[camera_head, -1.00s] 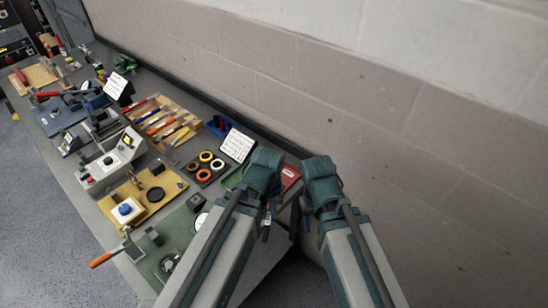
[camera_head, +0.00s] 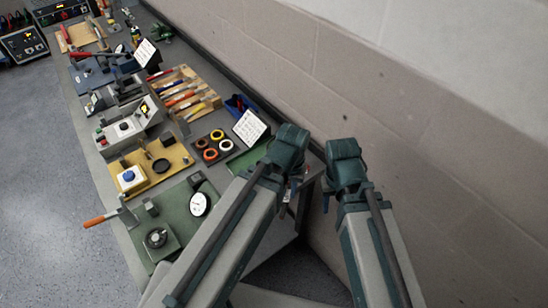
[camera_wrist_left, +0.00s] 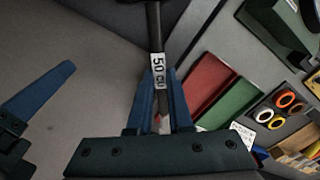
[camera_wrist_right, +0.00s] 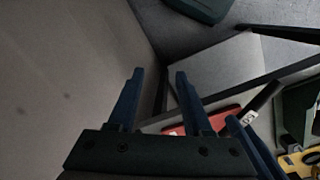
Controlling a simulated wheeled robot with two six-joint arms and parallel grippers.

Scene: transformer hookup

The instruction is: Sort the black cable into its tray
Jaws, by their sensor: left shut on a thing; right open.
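My left gripper (camera_wrist_left: 160,78) is shut on the black cable (camera_wrist_left: 154,28), which carries a white label (camera_wrist_left: 157,65) reading "50 CU". The cable and its label also show in the right wrist view (camera_wrist_right: 264,96). A red tray (camera_wrist_left: 208,82) and a green tray (camera_wrist_left: 231,103) lie side by side on the bench, to the right of the cable in the left wrist view. I cannot make out a black-cable tray. My right gripper (camera_wrist_right: 160,76) is open and empty, near the wall, with the red tray (camera_wrist_right: 216,120) beyond it.
The bench (camera_head: 91,133) runs along the wall. Floor (camera_head: 50,235) is clear at left.

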